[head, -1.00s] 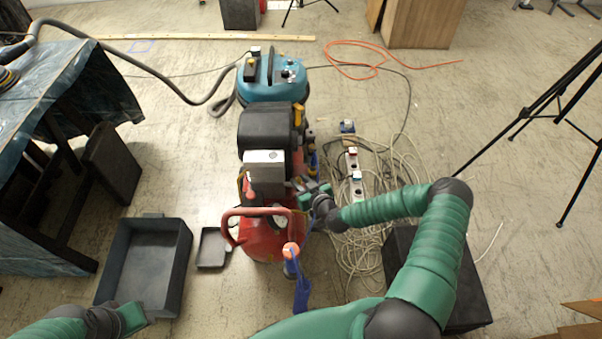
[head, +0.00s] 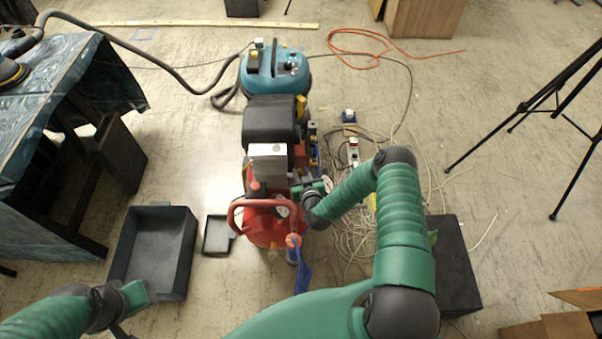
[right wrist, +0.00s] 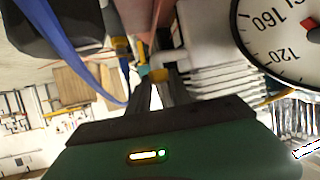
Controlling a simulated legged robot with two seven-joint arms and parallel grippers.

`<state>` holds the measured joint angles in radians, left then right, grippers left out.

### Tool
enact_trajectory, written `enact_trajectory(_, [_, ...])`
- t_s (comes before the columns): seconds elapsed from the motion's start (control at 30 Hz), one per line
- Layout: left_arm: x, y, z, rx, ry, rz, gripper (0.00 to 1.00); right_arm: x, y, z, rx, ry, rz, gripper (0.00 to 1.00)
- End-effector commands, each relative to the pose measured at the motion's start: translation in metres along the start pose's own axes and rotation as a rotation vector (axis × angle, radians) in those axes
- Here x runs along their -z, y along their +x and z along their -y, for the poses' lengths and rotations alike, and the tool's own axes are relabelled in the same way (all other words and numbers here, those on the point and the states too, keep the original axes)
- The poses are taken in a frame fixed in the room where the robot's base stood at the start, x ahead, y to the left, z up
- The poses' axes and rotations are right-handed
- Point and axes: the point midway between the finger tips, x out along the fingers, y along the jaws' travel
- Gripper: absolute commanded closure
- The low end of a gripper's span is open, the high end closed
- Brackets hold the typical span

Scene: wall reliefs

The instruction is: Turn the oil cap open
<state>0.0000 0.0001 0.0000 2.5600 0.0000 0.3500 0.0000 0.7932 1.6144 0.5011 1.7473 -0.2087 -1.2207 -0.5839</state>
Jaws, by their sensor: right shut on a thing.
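The red air compressor (head: 266,229) stands mid-floor in the head view, with a black motor housing and a metal pump head (head: 268,152). My right gripper (head: 322,186) reaches in at the right side of its pump. In the right wrist view its dark fingers (right wrist: 158,80) are closed around a small orange-brown piece that looks like the oil cap (right wrist: 160,74). The fingers hide most of it, and I cannot tell how far it is turned. In the head view the cap is hidden. My left gripper (head: 135,296) is low at the left, away from the compressor; its jaw opening is unclear.
A pressure gauge (right wrist: 285,40) and a blue strap (right wrist: 65,45) are close to the right gripper. A blue vacuum (head: 275,76) stands behind the compressor. A grey tray (head: 186,253) and small black tray (head: 217,236) lie left. Cables (head: 352,245) and a black box (head: 455,265) are right.

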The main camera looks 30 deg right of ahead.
Motion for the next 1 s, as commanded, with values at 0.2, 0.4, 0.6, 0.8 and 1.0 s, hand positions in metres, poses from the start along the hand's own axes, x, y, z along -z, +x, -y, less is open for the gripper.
enact_trajectory(0.2, [0.0, 0.0, 0.0, 0.0, 0.0, 0.0, 0.64, -0.001, 0.0, 0.0, 0.0, -0.001, 0.001, 0.54])
enact_trajectory(0.4, [0.0, 0.0, 0.0, 0.0, 0.0, 0.0, 0.64, 0.0, 0.0, 0.0, 0.0, -0.001, 0.001, 0.54])
enact_trajectory(0.6, [0.002, -0.008, 0.0, 0.0, 0.0, 0.0, 0.64, 0.002, -0.018, 0.0, 0.002, -0.002, 0.003, 0.54])
enact_trajectory(0.8, [0.006, -0.025, 0.0, 0.0, 0.0, 0.0, 0.64, 0.003, -0.073, 0.001, 0.004, -0.002, 0.006, 0.54])
enact_trajectory(1.0, [0.009, -0.037, 0.0, 0.0, 0.0, 0.0, 0.64, 0.001, -0.129, 0.0, 0.003, -0.001, 0.006, 0.54])
